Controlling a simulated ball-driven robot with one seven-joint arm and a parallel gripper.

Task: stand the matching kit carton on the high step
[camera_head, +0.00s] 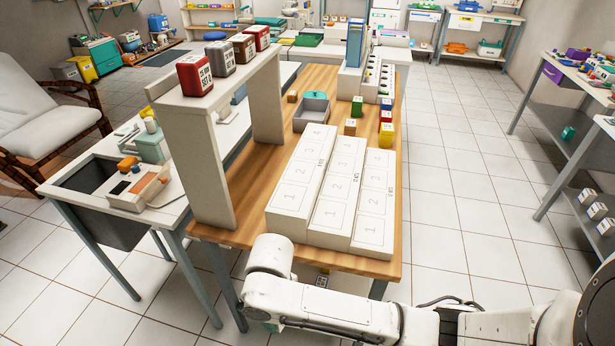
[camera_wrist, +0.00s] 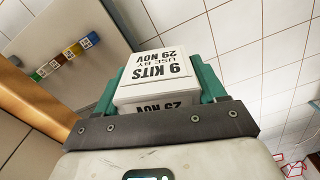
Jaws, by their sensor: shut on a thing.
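My gripper (camera_wrist: 168,67) is shut on a white kit carton (camera_wrist: 160,72), with a teal finger on each side of it. The carton's print reads 9 KITS, USE BY 29 NOV, upside down in the wrist view. In the head view my arm crosses the bottom, in front of the table, and the gripper and carton are mostly hidden. The high step (camera_head: 301,184) is at the left, the middle step (camera_head: 339,192) is lower, and the low step (camera_head: 374,206) is at the right. All look empty.
A raised shelf (camera_head: 220,88) left of the steps carries red, grey and brown printed boxes. Behind the steps are small coloured cubes (camera_head: 386,134) and a grey tray (camera_head: 311,113). The wooden table's (camera_head: 240,215) front edge lies near my arm.

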